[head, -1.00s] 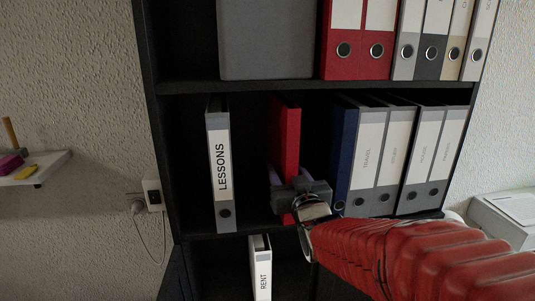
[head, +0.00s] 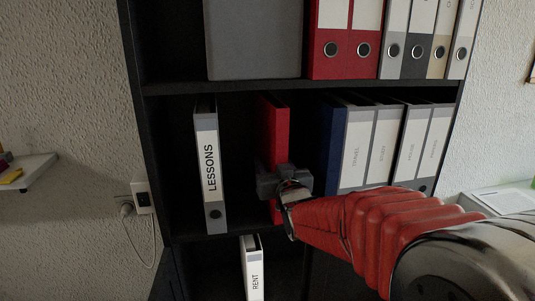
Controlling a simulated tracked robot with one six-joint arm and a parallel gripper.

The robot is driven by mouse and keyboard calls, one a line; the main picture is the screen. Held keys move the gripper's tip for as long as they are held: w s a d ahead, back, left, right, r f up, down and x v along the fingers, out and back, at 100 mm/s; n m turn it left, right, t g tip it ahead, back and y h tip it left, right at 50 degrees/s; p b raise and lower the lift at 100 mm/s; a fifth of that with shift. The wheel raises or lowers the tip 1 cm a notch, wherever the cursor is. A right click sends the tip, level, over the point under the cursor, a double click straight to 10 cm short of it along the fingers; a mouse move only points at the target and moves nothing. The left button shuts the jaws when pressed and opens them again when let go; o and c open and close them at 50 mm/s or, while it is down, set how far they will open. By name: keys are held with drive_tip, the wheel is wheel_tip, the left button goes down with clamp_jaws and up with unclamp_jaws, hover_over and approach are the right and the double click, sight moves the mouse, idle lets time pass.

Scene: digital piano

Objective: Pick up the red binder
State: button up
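The red binder (head: 272,127) stands upright on the middle shelf of the black bookcase, between the white LESSONS binder and a dark blue binder, with a gap on each side. My gripper (head: 272,180) is in front of its lower half, at the end of my red-sleeved arm. The gripper body hides the lower part of the binder's spine.
The LESSONS binder (head: 208,165) stands to the left. The blue binder (head: 331,150) and several grey-white binders (head: 381,150) stand to the right. The upper shelf (head: 290,86) is above. A RENT binder (head: 252,270) stands below.

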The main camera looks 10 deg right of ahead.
drive_tip(key=shift+c, duration=0.2)
clamp_jaws()
idle(0.3)
drive_tip(key=shift+r, duration=0.1)
